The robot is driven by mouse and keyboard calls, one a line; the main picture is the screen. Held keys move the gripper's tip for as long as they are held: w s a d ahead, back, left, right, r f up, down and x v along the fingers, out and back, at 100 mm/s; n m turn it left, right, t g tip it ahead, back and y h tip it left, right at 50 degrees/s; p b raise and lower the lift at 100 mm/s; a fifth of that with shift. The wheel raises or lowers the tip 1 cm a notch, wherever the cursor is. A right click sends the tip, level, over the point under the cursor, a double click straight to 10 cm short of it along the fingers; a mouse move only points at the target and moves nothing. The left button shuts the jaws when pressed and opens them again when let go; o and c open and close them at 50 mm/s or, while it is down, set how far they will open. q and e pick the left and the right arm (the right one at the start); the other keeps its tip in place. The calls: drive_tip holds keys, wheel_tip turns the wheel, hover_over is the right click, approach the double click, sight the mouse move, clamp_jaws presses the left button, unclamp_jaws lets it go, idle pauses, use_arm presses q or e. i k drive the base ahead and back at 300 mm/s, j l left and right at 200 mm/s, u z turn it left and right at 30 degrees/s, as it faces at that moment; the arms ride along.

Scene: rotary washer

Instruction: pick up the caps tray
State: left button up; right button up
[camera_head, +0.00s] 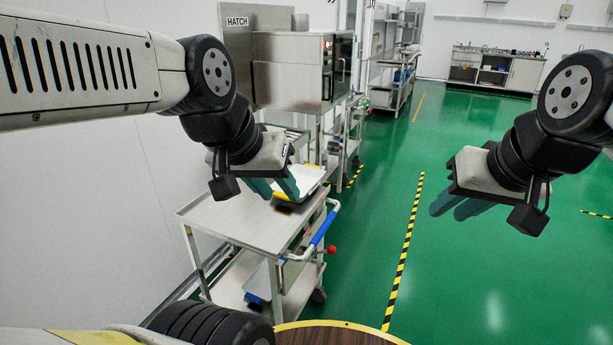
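A white tray (310,178) with yellow edge parts lies at the far end of the metal cart's top. I take it for the caps tray; no caps can be made out in it. My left gripper (277,190) has two teal fingers spread apart, over the tray's near left edge. A yellow edge part shows by its fingertips. I cannot tell whether the fingers touch the tray. My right gripper (451,208) is out over the green floor to the right, empty, with its fingers apart.
The metal cart (235,222) has a bare near top and a blue-grip handle (323,229) on its right. A steel hatch machine (290,70) stands behind. A white wall is on the left. Open green floor (475,270) lies to the right.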

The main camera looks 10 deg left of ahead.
sight(308, 176)
drive_tip(key=i+j, duration=0.15)
drive_tip(key=j, duration=0.2)
drive_tip(key=i+j, duration=0.15)
drive_tip(key=j, duration=0.25)
drive_tip(key=i+j, duration=0.2)
drive_tip(key=j, duration=0.15)
drive_tip(key=i+j, duration=0.15)
drive_tip(key=j, duration=0.2)
drive_tip(key=i+j, duration=0.15)
drive_tip(key=j, duration=0.25)
drive_tip(key=i+j, duration=0.15)
drive_tip(key=j, duration=0.2)
drive_tip(key=i+j, duration=0.15)
drive_tip(key=j, duration=0.25)
